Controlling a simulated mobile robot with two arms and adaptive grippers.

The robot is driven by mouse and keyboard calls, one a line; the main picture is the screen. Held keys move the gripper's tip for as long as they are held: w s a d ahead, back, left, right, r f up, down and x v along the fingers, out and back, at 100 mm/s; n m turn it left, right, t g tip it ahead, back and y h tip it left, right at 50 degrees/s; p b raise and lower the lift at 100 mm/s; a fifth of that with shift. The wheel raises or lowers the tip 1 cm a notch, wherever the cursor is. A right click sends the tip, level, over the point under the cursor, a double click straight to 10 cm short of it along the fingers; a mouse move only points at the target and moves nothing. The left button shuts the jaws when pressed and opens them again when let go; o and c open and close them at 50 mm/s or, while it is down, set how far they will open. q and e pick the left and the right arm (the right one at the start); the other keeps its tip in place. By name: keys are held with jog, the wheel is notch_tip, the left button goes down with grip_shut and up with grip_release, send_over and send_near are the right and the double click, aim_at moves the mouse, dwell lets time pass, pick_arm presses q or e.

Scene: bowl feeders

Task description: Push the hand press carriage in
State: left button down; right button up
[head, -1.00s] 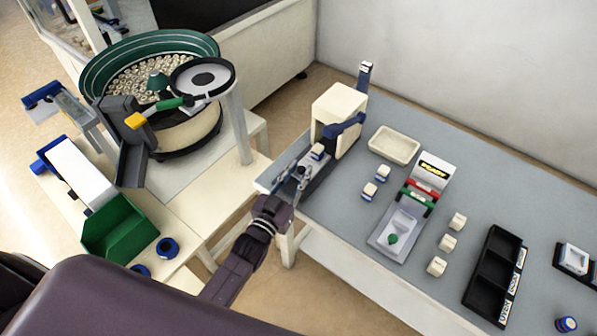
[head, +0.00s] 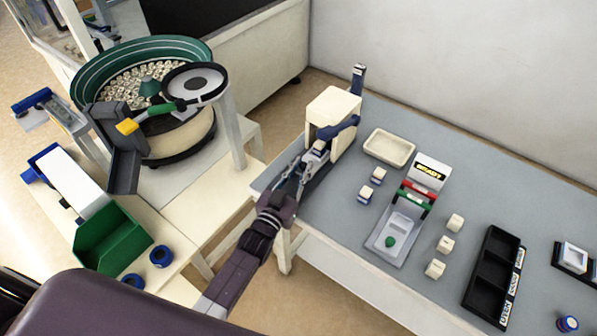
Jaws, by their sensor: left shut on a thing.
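The hand press (head: 331,104) is a cream block with a blue lever arm and stands at the left end of the grey table. Its grey carriage (head: 318,165) sits at its front, with a small blue and white part (head: 320,146) on it, close to the press mouth. My left gripper (head: 302,169) is at the carriage's front end, shut on what looks like the carriage's handle. The fingers hide most of that handle. My right gripper is not in view.
A cream tray (head: 389,148), two blue-and-white parts (head: 371,184) and a test fixture marked READY (head: 401,228) are right of the press. Several cream blocks (head: 445,244) and a black bin (head: 493,275) lie farther right. A green bowl feeder (head: 140,85) stands left.

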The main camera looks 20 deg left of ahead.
pick_arm(q)
jog(key=c, duration=1.8)
grip_release()
jog(key=shift+s, duration=0.1)
jog(key=s, duration=0.4)
jog(key=s+a, duration=0.1)
jog(key=s, duration=0.6)
jog(key=shift+s+a, duration=0.4)
